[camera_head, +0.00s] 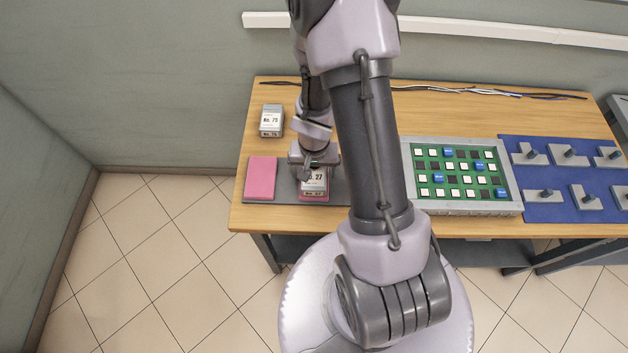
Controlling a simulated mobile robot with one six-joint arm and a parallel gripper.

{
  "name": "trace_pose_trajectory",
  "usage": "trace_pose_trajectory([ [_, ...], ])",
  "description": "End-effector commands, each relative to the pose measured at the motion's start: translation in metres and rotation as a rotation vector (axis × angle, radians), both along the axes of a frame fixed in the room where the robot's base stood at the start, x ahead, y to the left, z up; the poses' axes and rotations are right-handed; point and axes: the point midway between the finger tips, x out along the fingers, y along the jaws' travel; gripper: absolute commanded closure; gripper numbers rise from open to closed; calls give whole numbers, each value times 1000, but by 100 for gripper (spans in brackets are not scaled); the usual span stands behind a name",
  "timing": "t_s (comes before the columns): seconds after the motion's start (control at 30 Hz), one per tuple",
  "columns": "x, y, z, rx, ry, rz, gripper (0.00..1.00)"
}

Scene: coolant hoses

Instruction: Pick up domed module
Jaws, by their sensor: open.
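A small grey box labelled No. 27 (314,181) stands at the front left of the wooden table, with a reddish base showing below its label. My gripper (312,166) is open right at the top of this box, and its fingers partly hide it. I cannot tell whether they touch it. A second box labelled No. 75 (271,121) stands apart, further back and to the left. No domed top can be made out clearly on either box.
A pink pad (261,178) lies left of my gripper on a dark mat. To the right are a grey-framed green board (410,168) with white, dark and blue squares, and a blue mat (550,208) with several grey fixtures. Cables (480,91) run along the back edge.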

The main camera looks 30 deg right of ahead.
Motion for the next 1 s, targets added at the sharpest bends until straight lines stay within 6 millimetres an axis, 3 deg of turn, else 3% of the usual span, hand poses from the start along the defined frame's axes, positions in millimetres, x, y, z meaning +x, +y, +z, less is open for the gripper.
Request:
trace_pose_trajectory([
  [0.03, 1, -1, -10, -1, -1, 1, 13],
  [0.27, 1, -1, -8, 0, -1, -1, 13],
  [0.73, 1, -1, -8, -1, -1, 0, 100],
  [1.0, 1, -1, -7, -1, -1, 0, 100],
])
